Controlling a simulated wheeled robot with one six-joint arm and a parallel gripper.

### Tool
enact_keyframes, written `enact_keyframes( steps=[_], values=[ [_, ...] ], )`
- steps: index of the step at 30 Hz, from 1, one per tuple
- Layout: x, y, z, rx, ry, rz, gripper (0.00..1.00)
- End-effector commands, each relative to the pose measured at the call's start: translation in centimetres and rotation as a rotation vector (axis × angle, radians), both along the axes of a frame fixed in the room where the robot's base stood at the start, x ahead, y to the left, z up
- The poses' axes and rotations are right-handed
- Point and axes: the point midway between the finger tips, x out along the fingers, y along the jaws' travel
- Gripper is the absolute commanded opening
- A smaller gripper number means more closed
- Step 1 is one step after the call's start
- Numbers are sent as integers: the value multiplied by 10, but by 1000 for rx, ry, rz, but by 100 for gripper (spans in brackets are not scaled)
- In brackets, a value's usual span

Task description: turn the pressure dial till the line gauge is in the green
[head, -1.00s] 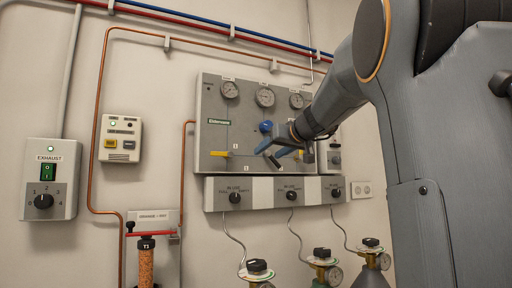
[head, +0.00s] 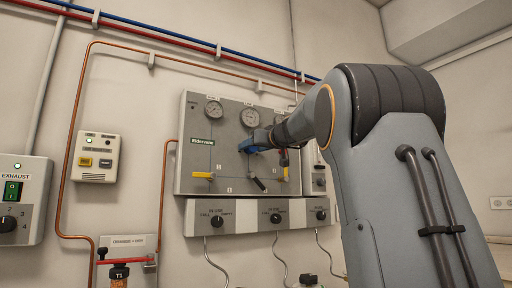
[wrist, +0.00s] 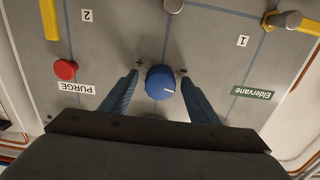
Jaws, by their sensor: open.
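The blue pressure dial (wrist: 160,82), with a white pointer line, sits on the grey gauge panel (head: 190,140) between plus and minus marks. In the wrist view it lies between the two blue fingers of my gripper (wrist: 159,76), which are open on either side with a small gap each. In the head view my gripper (head: 252,144) is at the panel front and hides the dial. Two round gauges show above, the left gauge (head: 213,109) and the middle gauge (head: 250,117); their needles are too small to read. My arm mostly hides the right gauge.
A red PURGE button (wrist: 65,70) is beside one finger. Yellow valve handles (head: 203,175) and a black-handled valve (head: 258,184) are lower on the panel. A regulator box (head: 236,217) hangs below. A copper pipe (head: 165,185) runs to the panel's left edge.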

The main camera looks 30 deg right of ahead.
Motion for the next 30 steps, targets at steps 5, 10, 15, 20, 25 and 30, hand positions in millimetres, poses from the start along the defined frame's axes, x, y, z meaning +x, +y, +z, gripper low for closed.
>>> enact_keyframes(
  steps=[5, 10, 15, 20, 25, 30],
  values=[
    [0, -1, -1, 0, 0, -2, 55],
    [0, -2, -1, 0, 1, -2, 33],
    [0, -7, -1, 0, 1, -4, 14],
    [-1, -5, -1, 11, 0, -6, 14],
    [-1, -5, -1, 58, 2, -8, 14],
    [-1, -5, -1, 160, 5, -7, 14]
  ],
)
